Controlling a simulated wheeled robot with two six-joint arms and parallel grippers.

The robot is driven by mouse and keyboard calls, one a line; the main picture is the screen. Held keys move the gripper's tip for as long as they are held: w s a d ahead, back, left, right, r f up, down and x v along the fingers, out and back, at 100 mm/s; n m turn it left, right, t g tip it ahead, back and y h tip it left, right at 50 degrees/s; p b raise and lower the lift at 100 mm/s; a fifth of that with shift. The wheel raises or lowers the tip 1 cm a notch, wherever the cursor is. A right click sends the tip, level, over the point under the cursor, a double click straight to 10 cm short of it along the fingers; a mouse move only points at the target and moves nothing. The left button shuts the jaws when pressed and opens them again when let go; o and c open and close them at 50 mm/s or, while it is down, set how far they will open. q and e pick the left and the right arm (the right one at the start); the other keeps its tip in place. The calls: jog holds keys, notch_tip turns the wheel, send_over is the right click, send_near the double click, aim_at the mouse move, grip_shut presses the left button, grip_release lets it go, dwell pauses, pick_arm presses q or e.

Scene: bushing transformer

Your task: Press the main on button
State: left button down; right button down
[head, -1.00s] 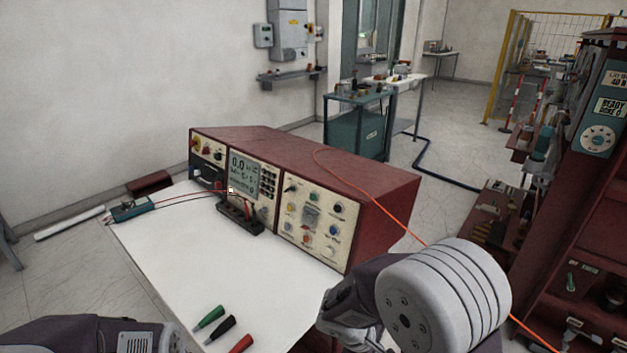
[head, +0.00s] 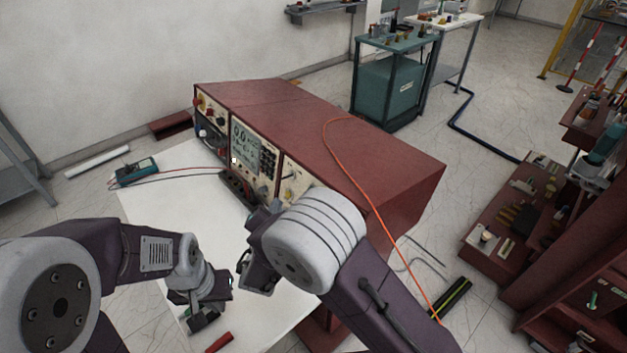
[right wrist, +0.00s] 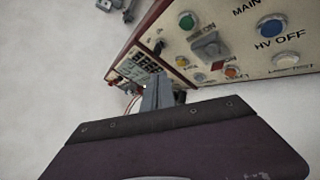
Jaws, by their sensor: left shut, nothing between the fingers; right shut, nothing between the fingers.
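The red console (head: 330,140) stands on the white table with its control panel facing left. In the right wrist view its cream panel (right wrist: 222,55) shows a green button (right wrist: 187,20), a grey block (right wrist: 208,45), a blue button (right wrist: 270,26), a white button (right wrist: 285,59) and an orange one (right wrist: 232,72). One label ends in ON but is too blurred to read fully. My right gripper (right wrist: 159,92) is shut and empty, in front of the panel; contact cannot be told. In the head view my right wrist hides much of this panel. My left gripper (head: 204,316) is shut and empty low over the table.
A teal meter (head: 136,172) with red and black leads lies at the table's far left. A red probe handle (head: 219,342) lies near the front. An orange cable (head: 372,195) runs over the console to the floor. The table's (head: 160,210) middle left is bare.

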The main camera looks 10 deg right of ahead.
jog(key=w+d+f+b, duration=0.2)
jog(key=w+d, duration=0.2)
jog(key=d, duration=0.3)
jog(key=shift+w+b, duration=0.35)
dwell(2.0)
jog(key=shift+w+d+b, duration=0.25)
jog(key=shift+b, duration=0.4)
